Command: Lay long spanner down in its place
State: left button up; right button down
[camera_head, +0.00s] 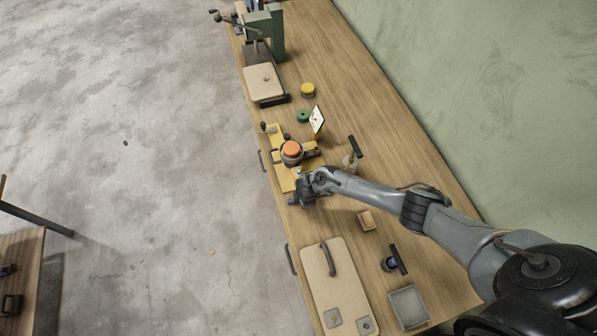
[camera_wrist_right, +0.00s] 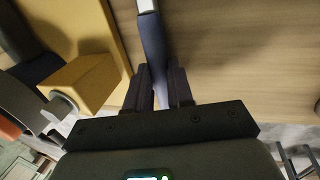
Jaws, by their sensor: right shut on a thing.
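My right gripper (camera_head: 305,196) is low over the front part of the workbench, beside a yellow fixture (camera_head: 285,181). In the right wrist view its fingers (camera_wrist_right: 160,88) are shut on a long tool with a dark blue grip and a bright metal shaft, taken as the long spanner (camera_wrist_right: 153,42). The spanner points away from the gripper, above or on the wood; whether it touches the wood cannot be told. Its far end is cut off by the frame edge. In the head view the spanner cannot be made out. My left gripper is not in view.
The yellow fixture holds a round part with an orange top (camera_head: 291,148). A beige board with a curved grey handle (camera_head: 327,258) and a grey tray (camera_head: 408,307) lie nearer. A small wooden block (camera_head: 366,220) is close to my arm. A green machine (camera_head: 277,32) stands far off.

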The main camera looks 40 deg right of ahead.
jog(key=shift+f, duration=0.2)
jog(key=c, duration=0.9)
grip_release()
jog(key=shift+w, duration=0.1)
jog(key=shift+s+a+r, duration=0.1)
jog(key=shift+s+r, duration=0.2)
jog(key=shift+r, duration=0.1)
jog(key=shift+w+p+v, duration=0.15)
jog(key=shift+p+v, duration=0.35)
jog(key=shift+v, duration=2.05)
jog(key=shift+w+p+v, duration=0.15)
jog(key=shift+p+v, duration=0.35)
jog(key=shift+v, duration=2)
jog(key=shift+r, duration=0.1)
